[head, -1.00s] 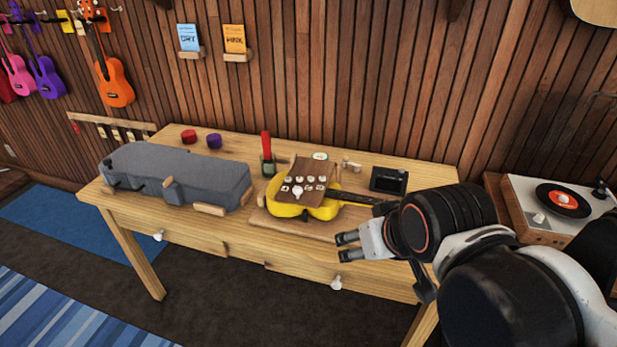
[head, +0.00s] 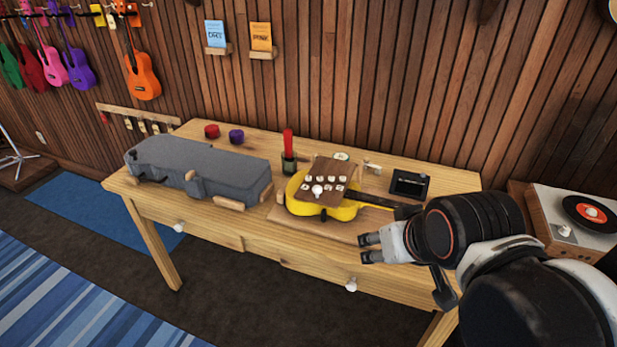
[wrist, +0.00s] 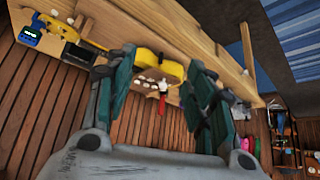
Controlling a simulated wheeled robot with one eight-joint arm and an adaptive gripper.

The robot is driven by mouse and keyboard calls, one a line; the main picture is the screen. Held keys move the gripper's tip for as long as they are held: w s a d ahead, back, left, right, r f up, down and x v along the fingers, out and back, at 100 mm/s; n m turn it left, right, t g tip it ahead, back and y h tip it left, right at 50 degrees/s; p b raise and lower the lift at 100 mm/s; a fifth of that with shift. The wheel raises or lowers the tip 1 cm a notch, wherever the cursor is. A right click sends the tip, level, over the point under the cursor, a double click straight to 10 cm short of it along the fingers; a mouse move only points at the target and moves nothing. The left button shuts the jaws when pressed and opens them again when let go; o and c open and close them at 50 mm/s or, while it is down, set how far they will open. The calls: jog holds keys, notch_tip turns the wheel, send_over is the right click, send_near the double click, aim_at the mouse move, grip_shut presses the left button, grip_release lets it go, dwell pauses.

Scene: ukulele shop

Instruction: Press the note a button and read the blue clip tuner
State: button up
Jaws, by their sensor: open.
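A yellow ukulele (head: 330,212) lies on the workbench (head: 270,243) with a brown board (head: 347,168) over its body. Several small white buttons (head: 318,190) sit on the board; their letters are too small to read. In the head view my arm hides the neck's far end. My gripper (head: 368,248) is open and empty at the bench's front edge, right of and nearer than the ukulele body. The ukulele body shows between its fingers (wrist: 158,70).
A grey case (head: 205,172) lies on the bench's left. Red (head: 211,130) and purple (head: 236,136) round pieces sit at the back. A record player (head: 555,228) stands at right.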

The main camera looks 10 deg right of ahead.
grip_shut()
dwell(1.1)
